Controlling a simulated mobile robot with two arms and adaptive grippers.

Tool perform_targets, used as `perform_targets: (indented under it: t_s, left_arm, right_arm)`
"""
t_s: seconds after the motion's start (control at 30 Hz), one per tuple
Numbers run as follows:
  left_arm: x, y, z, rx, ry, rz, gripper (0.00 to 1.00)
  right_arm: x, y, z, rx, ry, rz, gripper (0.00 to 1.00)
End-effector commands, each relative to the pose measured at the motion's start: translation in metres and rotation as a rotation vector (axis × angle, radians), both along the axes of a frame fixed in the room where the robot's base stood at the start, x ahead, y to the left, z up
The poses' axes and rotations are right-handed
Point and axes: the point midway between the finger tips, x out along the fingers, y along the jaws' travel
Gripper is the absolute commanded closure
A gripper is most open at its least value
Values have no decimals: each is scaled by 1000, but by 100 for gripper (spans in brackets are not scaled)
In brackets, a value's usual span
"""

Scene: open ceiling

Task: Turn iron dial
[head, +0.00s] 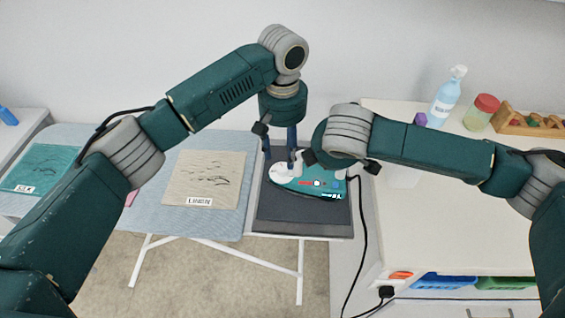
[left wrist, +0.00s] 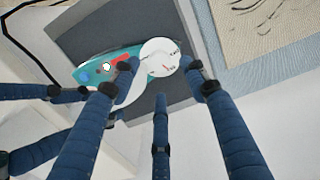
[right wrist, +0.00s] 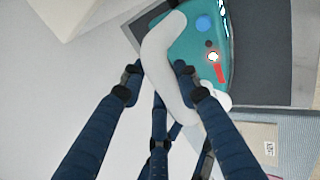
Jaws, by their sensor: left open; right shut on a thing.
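The teal and white iron (head: 322,188) sits on a dark grey rest pad (head: 285,215). Its round white dial (left wrist: 160,57), with small markings, shows in the left wrist view. My left gripper (head: 280,160) is open over the dial end of the iron. In the left wrist view its fingers are spread near the dial's edges; whether they touch it I cannot tell. My right gripper (right wrist: 158,80) is shut on the iron's white handle (right wrist: 163,50), a finger on each side. In the head view its wrist hides most of the handle.
A blue-grey ironing board (head: 225,223) holds a beige linen cloth (head: 205,180) and a teal cloth (head: 40,168). A white cabinet top (head: 450,220) at right bears a spray bottle (head: 447,98), a red-lidded jar (head: 481,112) and a wooden rack (head: 530,124). A black cord (head: 362,240) hangs beside the pad.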

Motion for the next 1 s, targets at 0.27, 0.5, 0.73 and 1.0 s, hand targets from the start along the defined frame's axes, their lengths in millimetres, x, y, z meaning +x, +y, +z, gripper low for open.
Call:
perform_targets:
  t_s: [0.27, 0.5, 0.73, 1.0]
  left_arm:
    - [0, 1, -44, 1, 1, 0, 55]
    - [0, 0, -55, 0, 0, -1, 55]
    - [0, 0, -55, 0, 0, -1, 61]
    - [0, 0, -54, 0, 0, -1, 100]
  right_arm:
    - [1, 0, 1, 1, -4, -2, 100]
    - [1, 0, 1, 1, -4, -2, 100]
    - [1, 0, 1, 1, -4, -2, 100]
    - [1, 0, 1, 1, -4, -2, 100]
